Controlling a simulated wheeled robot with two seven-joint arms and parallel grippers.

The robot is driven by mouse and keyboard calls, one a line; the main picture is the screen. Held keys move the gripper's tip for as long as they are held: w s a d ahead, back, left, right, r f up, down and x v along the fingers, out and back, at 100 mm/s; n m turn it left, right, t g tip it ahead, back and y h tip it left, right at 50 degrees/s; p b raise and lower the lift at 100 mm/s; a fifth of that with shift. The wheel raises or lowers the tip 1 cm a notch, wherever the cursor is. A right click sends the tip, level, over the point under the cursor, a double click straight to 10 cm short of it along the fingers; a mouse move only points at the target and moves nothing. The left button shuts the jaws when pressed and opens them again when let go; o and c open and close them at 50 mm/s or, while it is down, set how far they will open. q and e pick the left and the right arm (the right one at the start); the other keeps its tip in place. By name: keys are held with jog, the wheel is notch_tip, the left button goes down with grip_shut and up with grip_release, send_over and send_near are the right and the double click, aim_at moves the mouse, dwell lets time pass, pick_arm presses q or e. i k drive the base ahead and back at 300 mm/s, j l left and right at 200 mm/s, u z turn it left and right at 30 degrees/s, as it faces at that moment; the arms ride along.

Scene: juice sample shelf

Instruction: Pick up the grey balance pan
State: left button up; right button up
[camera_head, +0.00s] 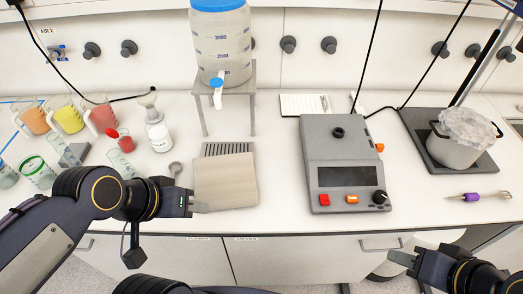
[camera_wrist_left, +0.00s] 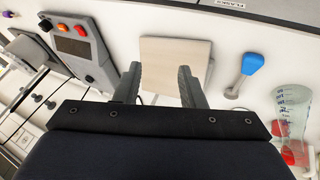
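A square, flat, pale grey-beige plate (camera_head: 225,181), which looks like the balance pan, lies on the bench below the dispenser stand, its back edge by a dark slotted grille. A grey balance-like device (camera_head: 346,150) with a dark round stub on top stands to its right. My left gripper (camera_head: 198,206) is at the plate's front left corner in the head view. In the left wrist view my left gripper (camera_wrist_left: 160,80) is open and empty, with the plate (camera_wrist_left: 176,58) beyond and between its fingers; contact cannot be told. My right gripper (camera_head: 403,258) is at the front right, partly seen.
A blue-handled scoop (camera_wrist_left: 252,64) lies close beside the plate. Beakers and jugs (camera_head: 70,115) crowd the left. The dispenser (camera_head: 221,45) stands behind. The bench between plate and device is clear.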

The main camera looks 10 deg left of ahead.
aim_at(227, 181)
jog(key=i+l+u, duration=0.1)
jog(key=l+u, duration=0.2)
jog(key=l, duration=0.75)
jog(key=l+u, duration=0.35)
jog(key=l, duration=0.75)
